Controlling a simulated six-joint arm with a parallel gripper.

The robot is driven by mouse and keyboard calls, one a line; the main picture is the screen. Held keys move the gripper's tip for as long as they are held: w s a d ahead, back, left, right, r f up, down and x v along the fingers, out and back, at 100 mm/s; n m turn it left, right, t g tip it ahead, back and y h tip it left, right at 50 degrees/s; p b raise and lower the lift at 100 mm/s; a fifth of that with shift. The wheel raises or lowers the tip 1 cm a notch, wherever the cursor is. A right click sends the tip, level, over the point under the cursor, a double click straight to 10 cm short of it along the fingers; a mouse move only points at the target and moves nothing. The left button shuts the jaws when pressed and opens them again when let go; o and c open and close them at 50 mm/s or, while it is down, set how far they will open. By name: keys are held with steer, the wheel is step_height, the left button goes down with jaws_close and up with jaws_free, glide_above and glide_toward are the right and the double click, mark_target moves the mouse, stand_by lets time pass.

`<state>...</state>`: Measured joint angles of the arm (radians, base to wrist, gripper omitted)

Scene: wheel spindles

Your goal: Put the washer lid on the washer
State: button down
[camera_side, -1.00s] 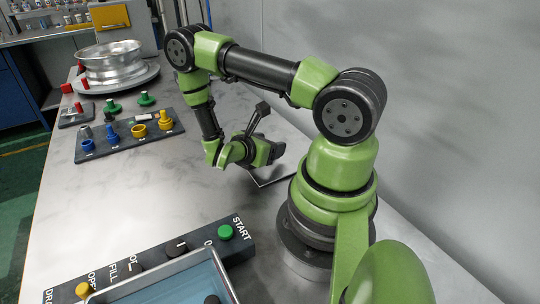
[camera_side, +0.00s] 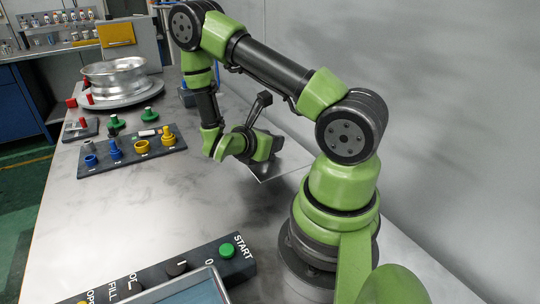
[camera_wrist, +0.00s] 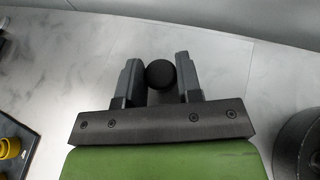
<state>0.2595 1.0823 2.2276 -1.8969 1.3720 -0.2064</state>
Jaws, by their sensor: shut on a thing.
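The washer lid (camera_side: 285,167) is a thin, see-through panel with a pale edge, in the side view beneath my gripper. Its round black knob (camera_wrist: 160,74) sits between the two jaws in the wrist view. My gripper (camera_side: 274,147) is shut on the knob, and the lid seems to hang just above the bench, left of my base. The washer (camera_side: 222,285) is at the bottom of the side view, cut off by the frame. Only a corner of its metal rim and blue inside shows, and it is well apart from the lid.
A dark control panel (camera_side: 215,262) with a green START button borders the washer. A tool board (camera_side: 105,160) with blue and yellow parts lies at left. A metal wheel (camera_side: 115,75) stands at the back left. The grey wall is at right. The bench middle is clear.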

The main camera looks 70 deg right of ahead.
steer(key=shift+w+r, duration=0.1)
steer(key=shift+r, duration=1.8)
steer(key=w+a+n+t, duration=0.1)
steer(key=w+a+r+n+t, duration=0.1)
steer(key=w, duration=0.1)
steer(key=w+a+r+n+t, duration=0.1)
steer(key=w+t, duration=0.1)
steer(key=shift+w+a+h, duration=0.15)
steer(key=shift+a+h, duration=0.25)
steer(key=w+a+r+n+t+y, duration=0.1)
steer(key=w+a+r+n+t, duration=0.2)
steer(key=a, duration=0.5)
steer(key=w+a+r+n+t+y, duration=0.1)
steer(key=w+a+r+n+t, duration=0.2)
steer(key=w+a+n+t, duration=0.2)
steer(key=a+n+t, duration=0.1)
steer(key=a+t, duration=0.1)
steer(key=a, duration=0.1)
steer(key=shift+w+a+y, duration=0.2)
steer(key=shift+w+y, duration=0.05)
steer(key=shift+y, duration=0.15)
